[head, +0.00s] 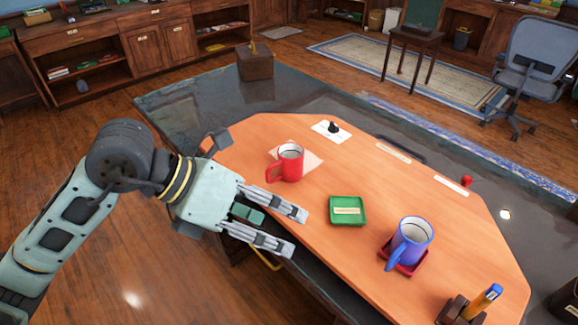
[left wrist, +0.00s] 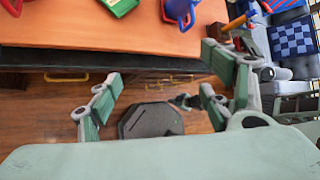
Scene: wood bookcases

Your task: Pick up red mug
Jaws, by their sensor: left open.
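The red mug (head: 290,163) stands upright on a pale square sheet (head: 312,157) on the orange table top (head: 345,165), its handle toward the left. In the left wrist view only a small red part of what looks like the mug (left wrist: 12,6) shows at the top left corner. My left gripper (head: 300,231) is open and empty, its fingers pointing right, in front of the mug and by the table's near edge. The gripper also shows in the left wrist view (left wrist: 160,85), with its fingers apart. My right gripper is not in view.
A green tray (head: 347,210) lies right of the mug. A blue mug (head: 410,241) stands on a red coaster (head: 403,262) farther right, near a pencil holder (head: 464,311). A dark piece on a white card (head: 331,130) is behind. The table's left end has clear room.

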